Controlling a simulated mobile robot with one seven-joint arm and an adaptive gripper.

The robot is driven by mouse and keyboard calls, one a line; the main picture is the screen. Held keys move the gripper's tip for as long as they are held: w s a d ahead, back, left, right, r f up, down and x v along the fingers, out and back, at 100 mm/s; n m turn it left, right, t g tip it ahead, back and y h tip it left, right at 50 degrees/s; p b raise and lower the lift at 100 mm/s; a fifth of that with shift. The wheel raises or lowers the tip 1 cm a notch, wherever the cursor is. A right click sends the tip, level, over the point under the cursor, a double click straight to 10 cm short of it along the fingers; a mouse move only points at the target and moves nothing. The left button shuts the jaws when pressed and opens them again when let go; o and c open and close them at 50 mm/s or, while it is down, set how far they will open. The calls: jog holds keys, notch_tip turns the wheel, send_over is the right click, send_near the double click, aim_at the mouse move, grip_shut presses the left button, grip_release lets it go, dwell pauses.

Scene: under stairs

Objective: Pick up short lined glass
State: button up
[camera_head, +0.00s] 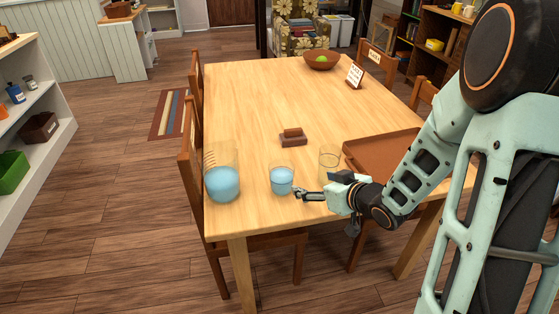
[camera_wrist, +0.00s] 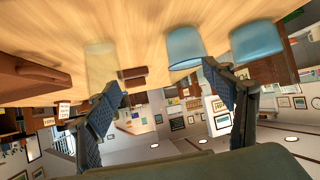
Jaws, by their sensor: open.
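A short glass with blue contents (camera_head: 281,181) stands upright near the table's front edge; it also shows in the wrist view (camera_wrist: 184,48). A larger blue-filled glass (camera_head: 222,180) with faint lines near its rim stands to its left. A clear, yellowish glass (camera_head: 329,163) stands to the right, behind my gripper. I cannot tell for certain from markings which is the lined short one. My gripper (camera_head: 303,193) is open and empty, just right of the short blue glass. In the wrist view, that glass lies ahead, between the fingers (camera_wrist: 162,78) and nearer the right one.
A brown tray (camera_head: 380,150) lies on the table's right side. A small brown block holder (camera_head: 293,138) sits behind the glasses. A bowl with something green (camera_head: 321,60) and a small sign (camera_head: 355,75) are at the far end. Chairs surround the table (camera_head: 250,100), whose middle is mostly clear.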

aim_at(290, 181)
jog(key=shift+n+g+y, duration=0.3)
jog(key=shift+n+y, duration=0.4)
jog(key=w+a, duration=0.1)
jog(key=a, duration=0.1)
jog(key=a+f, duration=0.1)
jog(key=a, duration=0.1)
jog(key=w+a+f+b, duration=0.1)
jog(key=a, duration=0.1)
jog(key=shift+w, duration=0.3)
jog(key=x, duration=0.3)
jog(key=b+x, duration=0.1)
jog(key=x, duration=0.1)
jog(key=shift+w+a, duration=0.25)
jog(key=shift+a, duration=0.15)
jog(key=shift+r, duration=0.1)
jog(key=c, duration=1.7)
jog(key=shift+o, duration=0.2)
jog(key=shift+r, duration=0.25)
